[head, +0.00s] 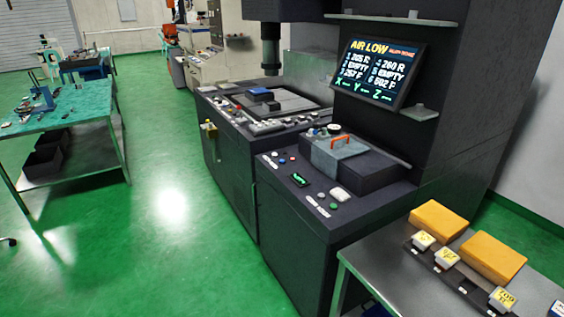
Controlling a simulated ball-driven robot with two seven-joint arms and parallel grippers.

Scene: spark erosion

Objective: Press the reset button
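The dark machine's front control panel (295,205) holds several small buttons. A blue button (282,161) sits near its back left, with a red one beside it. A small green-lit display (300,180) is in the middle. A grey round button (321,195) and a green button (334,205) sit nearer the front right, beside white label strips. The labels are too small to read, so I cannot tell which button is reset. Neither of my grippers is in view.
A screen (380,72) reads "AIR LOW". A grey box with an orange handle (341,141) stands behind the buttons. A metal table (390,268) with yellow blocks (493,257) is at the right. A green-topped bench (85,125) is at left. Green floor (180,225) between is clear.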

